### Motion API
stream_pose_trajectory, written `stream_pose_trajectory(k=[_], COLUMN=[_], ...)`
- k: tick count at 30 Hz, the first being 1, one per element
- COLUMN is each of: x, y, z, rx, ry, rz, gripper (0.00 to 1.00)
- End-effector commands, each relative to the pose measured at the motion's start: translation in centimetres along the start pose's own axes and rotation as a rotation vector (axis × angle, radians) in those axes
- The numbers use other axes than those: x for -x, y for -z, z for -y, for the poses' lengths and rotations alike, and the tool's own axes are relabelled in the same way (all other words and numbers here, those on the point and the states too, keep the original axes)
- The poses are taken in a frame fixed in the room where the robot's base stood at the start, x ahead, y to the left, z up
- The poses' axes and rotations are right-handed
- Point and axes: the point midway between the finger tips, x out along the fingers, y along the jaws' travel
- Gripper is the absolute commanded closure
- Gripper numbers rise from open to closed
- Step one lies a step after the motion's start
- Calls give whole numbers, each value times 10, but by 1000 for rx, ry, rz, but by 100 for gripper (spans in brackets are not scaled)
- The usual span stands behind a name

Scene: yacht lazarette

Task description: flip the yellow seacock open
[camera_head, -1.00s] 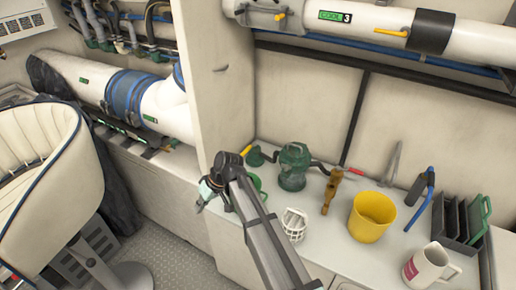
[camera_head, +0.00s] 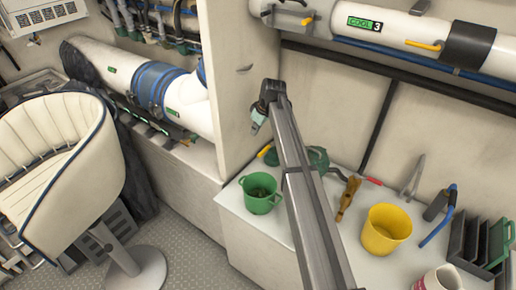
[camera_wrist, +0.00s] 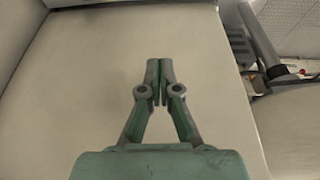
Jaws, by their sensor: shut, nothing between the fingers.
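A small yellow lever (camera_head: 265,151) shows low beside the partition wall, just left of my arm. Most of the green fitting behind it is hidden by my arm. Two more yellow levers sit on the white overhead pipe, one at the right (camera_head: 424,46) and one at the left (camera_head: 307,20). I cannot tell for sure which one is the seacock. My gripper (camera_head: 257,118) is up against the backdrop of the partition, above the low lever and apart from it. In the wrist view my gripper (camera_wrist: 159,68) is shut and empty, over a plain cream surface.
On the white counter stand a green pot (camera_head: 261,194), a yellow bucket (camera_head: 385,229), a brass-coloured tool (camera_head: 348,198), a mug (camera_head: 440,279) and a dark rack (camera_head: 475,240). The partition (camera_head: 240,70) rises beside my gripper. A white chair (camera_head: 65,150) stands left.

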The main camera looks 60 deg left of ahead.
Motion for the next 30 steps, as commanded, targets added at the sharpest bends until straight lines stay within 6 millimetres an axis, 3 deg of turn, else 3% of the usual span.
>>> stream_pose_trajectory(k=[8, 21, 24, 30], x=[-20, -101, -94, -93], y=[1, 1, -18, -36], z=[0, 0, 2, 1], rx=[-1, -2, -4, -3], ry=[2, 2, 1, 1], rz=[1, 1, 0, -1], gripper=[100, 100, 100, 100])
